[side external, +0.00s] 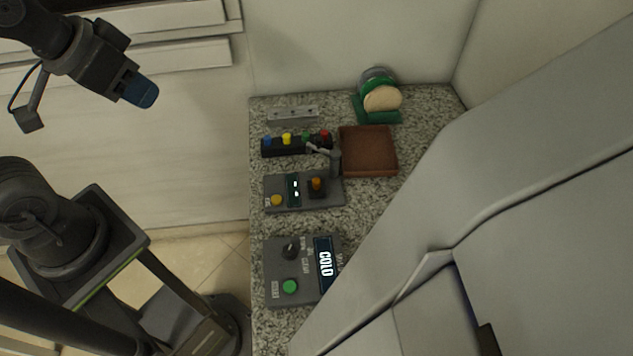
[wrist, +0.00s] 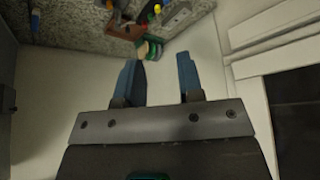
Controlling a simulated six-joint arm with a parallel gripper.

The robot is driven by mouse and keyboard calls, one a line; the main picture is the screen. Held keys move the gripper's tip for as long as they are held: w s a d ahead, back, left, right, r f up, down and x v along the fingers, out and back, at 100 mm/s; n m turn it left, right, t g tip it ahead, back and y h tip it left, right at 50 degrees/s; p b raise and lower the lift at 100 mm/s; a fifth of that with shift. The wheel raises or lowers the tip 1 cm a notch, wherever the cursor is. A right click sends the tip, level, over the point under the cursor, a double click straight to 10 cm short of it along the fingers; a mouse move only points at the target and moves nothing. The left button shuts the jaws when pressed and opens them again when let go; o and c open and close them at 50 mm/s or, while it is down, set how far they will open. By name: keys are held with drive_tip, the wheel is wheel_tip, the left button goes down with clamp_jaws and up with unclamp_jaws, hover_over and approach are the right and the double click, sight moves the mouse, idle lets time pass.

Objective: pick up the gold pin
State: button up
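A black rack (side external: 272,150) on the granite counter holds a row of coloured pins: blue, yellow, green and red. The yellow pin (side external: 287,138) is the one that looks gold; it stands upright, second from the left. It also shows small at the top edge of the wrist view (wrist: 157,8). My gripper (side external: 141,92) is raised at the upper left in the side view, well away from the counter and rack. In the wrist view its two blue fingers (wrist: 162,80) are spread apart with nothing between them.
A grey block with holes (side external: 292,114) lies behind the rack. A brown tray (side external: 368,152) and a green holder with discs (side external: 380,105) are to the right. Two button panels (side external: 330,199) (side external: 280,262) lie in front. A large grey surface blocks the lower right.

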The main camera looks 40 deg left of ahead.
drive_tip(key=shift+o, duration=1.3)
drive_tip(key=shift+w, duration=0.1)
drive_tip(key=m+g, duration=0.6)
drive_tip(key=m, duration=0.8)
hover_over(317, 180)
drive_tip(key=f, duration=2.2)
drive_tip(key=shift+s+f, duration=0.2)
drive_tip(key=shift+s, duration=0.15)
drive_tip(key=shift+w+f, duration=0.15)
drive_tip(key=shift+f, duration=1.3)
drive_tip(key=shift+w+f, duration=0.1)
drive_tip(key=shift+f, duration=1.35)
